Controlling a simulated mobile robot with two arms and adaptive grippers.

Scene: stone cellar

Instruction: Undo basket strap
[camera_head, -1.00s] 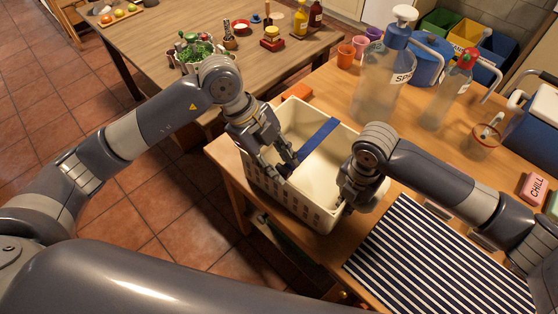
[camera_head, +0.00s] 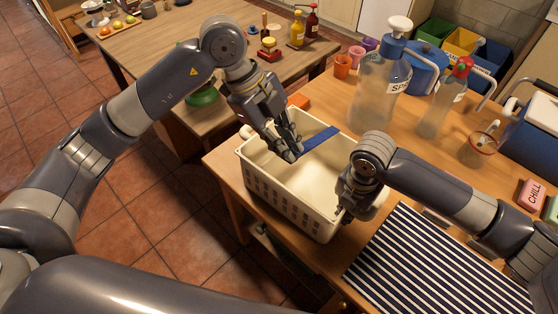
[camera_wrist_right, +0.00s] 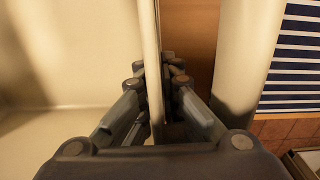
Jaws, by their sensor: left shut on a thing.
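The cream plastic basket (camera_head: 292,200) stands on the wooden table, its slotted side facing me. The blue strap (camera_head: 318,139) runs from its far rim toward my left gripper. My left gripper (camera_head: 291,152) is over the basket's left part, shut on the strap's near end; its fingers hide that end. My right gripper (camera_head: 346,208) is at the basket's right wall. In the right wrist view its fingers (camera_wrist_right: 160,82) lie on both sides of the basket wall (camera_wrist_right: 150,60) and look closed on it.
A blue-and-white striped cloth (camera_head: 430,265) lies right of the basket. Spray bottles (camera_head: 383,85), cups (camera_head: 343,66) and a red CHILL block (camera_head: 532,194) stand on the same table. A second table (camera_head: 150,50) with bottles and fruit is behind on the left.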

